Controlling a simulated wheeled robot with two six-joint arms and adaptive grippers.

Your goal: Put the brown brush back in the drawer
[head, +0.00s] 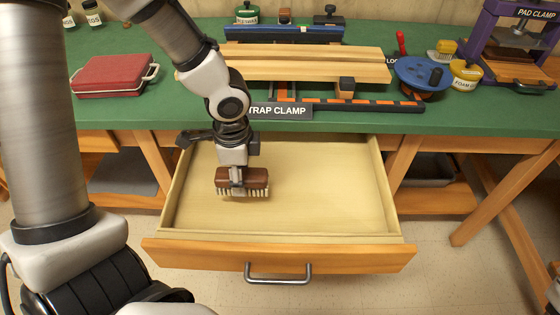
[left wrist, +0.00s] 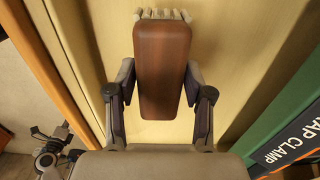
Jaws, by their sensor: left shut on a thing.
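The brown brush (head: 243,180) has a brown wooden back and pale bristles that point down. My left gripper (head: 237,186) is shut on its back and holds it over the left part of the open drawer (head: 325,195). The brush (left wrist: 164,70) fills the middle of the left wrist view between the two fingers of my left gripper (left wrist: 160,95), with bristles showing at the top. I cannot tell whether the bristles touch the drawer floor. The drawer holds nothing else that I can see. A grey and black arm part (left wrist: 50,150), seemingly mine, shows at the lower left there.
The drawer front has a metal handle (head: 278,273). The green bench top (head: 185,105) lies behind, with a red case (head: 115,75), wooden boards (head: 300,65), a blue round tool (head: 424,77) and a purple clamp (head: 510,40). The drawer's right side is clear.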

